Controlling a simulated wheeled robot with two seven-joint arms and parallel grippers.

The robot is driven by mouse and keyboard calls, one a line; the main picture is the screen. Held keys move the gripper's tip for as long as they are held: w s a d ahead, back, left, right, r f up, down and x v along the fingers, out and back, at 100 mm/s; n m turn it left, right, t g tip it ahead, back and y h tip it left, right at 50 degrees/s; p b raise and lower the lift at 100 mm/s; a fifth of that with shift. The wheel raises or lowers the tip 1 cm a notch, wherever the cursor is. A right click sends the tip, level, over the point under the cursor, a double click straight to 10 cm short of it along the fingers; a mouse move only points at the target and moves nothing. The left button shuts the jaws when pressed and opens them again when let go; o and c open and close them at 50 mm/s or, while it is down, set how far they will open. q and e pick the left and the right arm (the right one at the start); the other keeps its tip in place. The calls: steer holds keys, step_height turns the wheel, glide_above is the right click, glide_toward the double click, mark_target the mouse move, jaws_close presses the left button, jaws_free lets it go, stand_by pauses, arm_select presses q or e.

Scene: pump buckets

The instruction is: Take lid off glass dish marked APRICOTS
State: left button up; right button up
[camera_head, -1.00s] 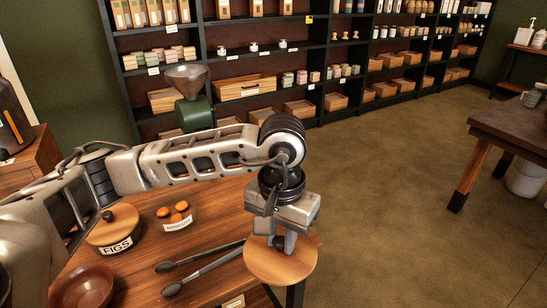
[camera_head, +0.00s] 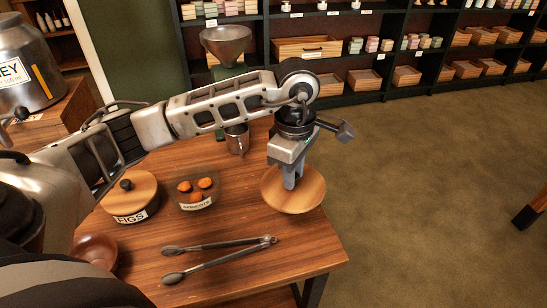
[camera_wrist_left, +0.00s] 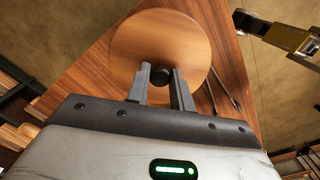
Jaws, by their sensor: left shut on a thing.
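My left gripper (camera_head: 290,183) is shut on the dark knob of a round wooden lid (camera_head: 308,203). In the left wrist view the fingers (camera_wrist_left: 160,85) close around the knob (camera_wrist_left: 160,72), with the lid (camera_wrist_left: 185,35) beyond them. The lid is over the table's right edge in the head view; I cannot tell whether it touches the table. The glass dish marked APRICOTS (camera_head: 196,204) is uncovered on the table and shows several orange apricots (camera_head: 195,187). My right gripper does not show in the head view.
A lidded dish marked FIGS (camera_head: 131,213), tongs (camera_head: 215,265) and a reddish-brown bowl (camera_head: 95,250) are on the wooden table (camera_head: 180,248). The front right of the table is clear.

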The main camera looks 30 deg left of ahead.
arm_select(q)
steer(key=a+n, duration=0.1)
steer(key=n, duration=0.2)
steer(key=w+n, duration=0.1)
steer(key=n, duration=0.3)
steer(key=w+a+f+n, duration=0.1)
steer(key=n, duration=0.3)
steer(key=shift+a+f, duration=0.1)
steer(key=shift+a, duration=0.25)
steer(key=a+f+n, duration=0.1)
steer(key=n, duration=0.4)
steer(key=w+a+f+n, duration=0.1)
steer(key=a+n, duration=0.1)
steer(key=n, duration=0.4)
steer(key=w+a+f+n, duration=0.1)
steer(key=n, duration=0.4)
steer(key=shift+a+f+n, duration=0.3)
steer(key=shift+f, duration=0.05)
step_height(320, 180, down, 3)
steer(key=b, duration=0.3)
steer(key=shift+f, duration=0.2)
steer(key=shift+f+b, duration=0.35)
steer(key=shift+f, duration=0.1)
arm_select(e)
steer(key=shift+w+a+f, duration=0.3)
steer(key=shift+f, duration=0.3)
arm_select(q)
steer(key=shift+f, duration=0.15)
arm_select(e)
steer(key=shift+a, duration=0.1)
